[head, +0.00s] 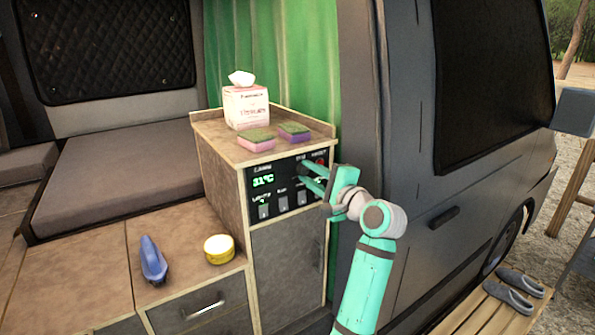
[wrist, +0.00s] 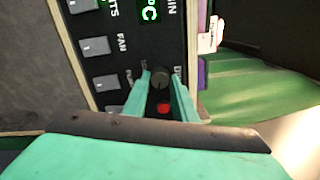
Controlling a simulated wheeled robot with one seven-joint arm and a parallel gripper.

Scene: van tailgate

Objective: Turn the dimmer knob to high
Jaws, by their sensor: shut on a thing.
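The dimmer knob (wrist: 160,79) is a small dark round knob on the black control panel (head: 285,190). In the wrist view it sits between the two teal fingers of my gripper (wrist: 161,88), which is shut on it. In the head view my gripper (head: 308,176) reaches the panel's upper right part from the right, and its fingers hide most of the knob. The knob's pointer and the full label beside it are not readable.
The panel has a green temperature display (head: 263,181), several rocker switches (head: 283,203) and a red button (wrist: 164,108) near the knob. A tissue box (head: 246,107) and two sponges (head: 255,140) stand on the cabinet top. A brush (head: 153,260) and yellow tin (head: 219,249) are on the lower counter.

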